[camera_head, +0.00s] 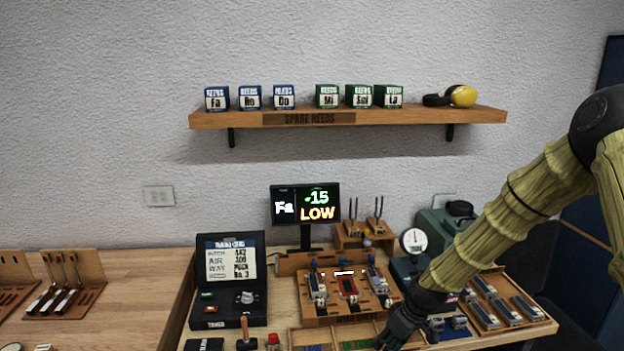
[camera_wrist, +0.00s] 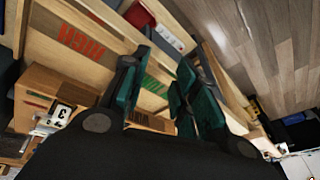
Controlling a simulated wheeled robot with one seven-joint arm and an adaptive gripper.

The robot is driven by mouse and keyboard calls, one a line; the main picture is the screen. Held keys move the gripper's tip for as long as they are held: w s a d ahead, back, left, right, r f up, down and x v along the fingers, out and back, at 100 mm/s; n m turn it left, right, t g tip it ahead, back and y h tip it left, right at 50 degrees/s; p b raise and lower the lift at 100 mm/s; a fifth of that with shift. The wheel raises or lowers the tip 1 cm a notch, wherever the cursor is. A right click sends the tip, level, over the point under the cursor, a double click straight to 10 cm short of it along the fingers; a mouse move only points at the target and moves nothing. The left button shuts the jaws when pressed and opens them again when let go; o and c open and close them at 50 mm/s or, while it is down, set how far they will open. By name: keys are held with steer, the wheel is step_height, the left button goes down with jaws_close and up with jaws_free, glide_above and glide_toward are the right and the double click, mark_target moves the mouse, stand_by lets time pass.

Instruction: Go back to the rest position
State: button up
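My gripper (camera_head: 393,338) is low at the bottom edge of the head view, at the end of my yellow-sleeved arm. It hangs over the front part of the bench, by a shallow wooden tray (camera_head: 300,337) with coloured strips. In the wrist view my gripper (camera_wrist: 160,80) shows two dark green fingers set apart. I see nothing between them but the wooden tray behind, with a red "HIGH" label (camera_wrist: 80,42) and green lettering. The gripper's tips are partly cut off in the head view.
A display (camera_head: 305,205) reads "Fa -15 LOW". A wooden rack (camera_head: 345,285) with reed pieces, a gauge (camera_head: 413,241) and a reed tray (camera_head: 500,300) stand close to my arm. A black case (camera_head: 230,280) is at left. A shelf (camera_head: 350,118) is above.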

steer(key=s+a+f+m+g+h+b, duration=0.1)
steer(key=s+f+m, duration=0.3)
steer(key=s+f, duration=1.4)
steer(key=s+d+f+m+h, duration=0.1)
steer(key=s+f, duration=0.1)
steer(key=s, duration=1)
steer(key=s+d+f+m+h+b, duration=0.1)
steer(key=s+d+f+m, duration=0.1)
steer(key=s, duration=1)
steer(key=shift+f+g, duration=0.4)
steer(key=shift+f, duration=0.05)
steer(key=shift+d, duration=0.1)
